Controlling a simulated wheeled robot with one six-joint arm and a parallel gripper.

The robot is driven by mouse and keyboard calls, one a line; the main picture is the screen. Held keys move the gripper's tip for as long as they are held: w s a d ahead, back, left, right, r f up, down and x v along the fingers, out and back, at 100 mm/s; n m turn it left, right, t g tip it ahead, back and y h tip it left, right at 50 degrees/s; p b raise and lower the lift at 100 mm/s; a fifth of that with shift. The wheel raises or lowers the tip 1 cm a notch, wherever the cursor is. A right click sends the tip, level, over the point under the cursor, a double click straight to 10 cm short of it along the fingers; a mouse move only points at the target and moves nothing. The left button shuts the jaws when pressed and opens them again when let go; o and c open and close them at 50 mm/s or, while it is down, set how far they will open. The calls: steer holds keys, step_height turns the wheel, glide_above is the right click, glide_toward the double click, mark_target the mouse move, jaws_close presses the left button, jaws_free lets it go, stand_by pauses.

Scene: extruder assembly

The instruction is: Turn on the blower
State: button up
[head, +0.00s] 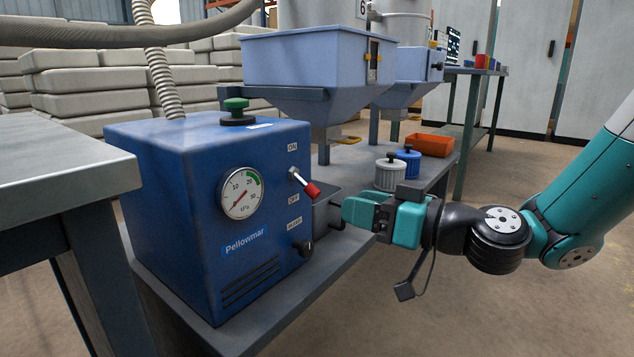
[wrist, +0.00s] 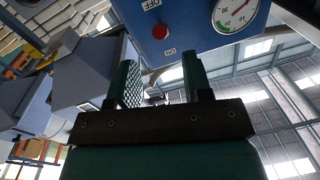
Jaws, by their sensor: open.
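The blower is a blue box marked Pellowmar (head: 190,200), on the bench at left. Its switch lever (head: 305,182) has a red tip and sits between the ON label above and the OFF label below. In the head view the lever slants outward and down from its pivot. The red tip (wrist: 160,31) also shows in the wrist view, between the labels and beyond the fingertips. My gripper (head: 362,212) is open and empty, to the right of and a little below the lever, apart from it. Its two fingers (wrist: 158,65) stand apart in the wrist view.
Blue hoppers (head: 305,65) stand behind. Two ribbed caps (head: 390,173) and an orange tray (head: 430,144) lie on the bench near my gripper.

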mark_target(322, 197)
steer(key=x, duration=0.8)
steer(key=shift+a, duration=0.15)
steer(key=shift+c, duration=0.3)
jaws_close()
